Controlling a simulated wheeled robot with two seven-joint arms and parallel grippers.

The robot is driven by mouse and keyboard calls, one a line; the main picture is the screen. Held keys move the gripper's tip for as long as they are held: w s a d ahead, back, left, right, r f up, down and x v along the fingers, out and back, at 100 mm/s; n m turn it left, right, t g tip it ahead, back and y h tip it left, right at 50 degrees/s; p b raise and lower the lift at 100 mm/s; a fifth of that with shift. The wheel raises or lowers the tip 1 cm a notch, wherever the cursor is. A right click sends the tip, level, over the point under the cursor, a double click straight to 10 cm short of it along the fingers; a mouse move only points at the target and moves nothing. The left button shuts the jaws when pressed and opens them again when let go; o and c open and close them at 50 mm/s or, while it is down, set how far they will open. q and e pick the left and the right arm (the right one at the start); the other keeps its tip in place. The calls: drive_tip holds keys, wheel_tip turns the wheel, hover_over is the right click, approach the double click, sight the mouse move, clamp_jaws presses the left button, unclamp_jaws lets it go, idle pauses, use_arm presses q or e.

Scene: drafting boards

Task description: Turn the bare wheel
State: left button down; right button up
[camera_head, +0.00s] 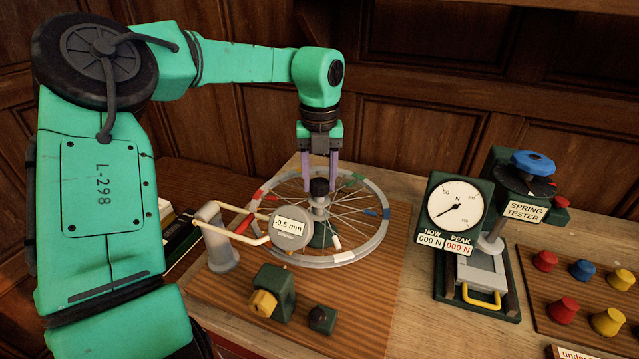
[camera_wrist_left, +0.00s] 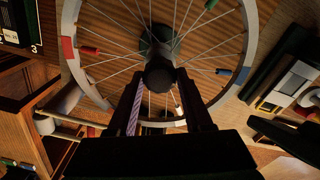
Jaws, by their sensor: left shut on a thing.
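The bare wheel (camera_head: 374,243) lies flat over a wooden board, with thin spokes and red, green, blue and white marks on its rim. It also shows in the left wrist view (camera_wrist_left: 71,18). A black knob (camera_head: 319,186) stands at its hub, and in the left wrist view the knob (camera_wrist_left: 160,74) sits between the fingertips. My left gripper (camera_head: 320,188) points down and is shut on this hub knob. A round gauge (camera_head: 289,232) near the rim's front left reads -0.6 mm. My right gripper is not in view.
A green block with a yellow knob (camera_head: 263,303) and a small dark knob block (camera_head: 322,319) stand in front of the wheel. A spring tester (camera_head: 476,290) with a dial stands to the right. Red, blue and yellow knobs (camera_head: 562,310) sit on a board at far right.

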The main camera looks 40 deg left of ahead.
use_arm(q)
drive_tip(key=shift+r+n+b, duration=0.1)
drive_tip(key=shift+n+b, duration=0.4)
drive_tip(key=shift+n, duration=1.5)
drive_tip(key=shift+w, duration=0.1)
drive_tip(key=shift+c, duration=1.5)
unclamp_jaws()
wheel_tip(320, 180, up, 15)
drive_tip(key=p, duration=0.1)
drive_tip(key=shift+f+p, duration=0.2)
drive_tip(key=shift+p, duration=0.1)
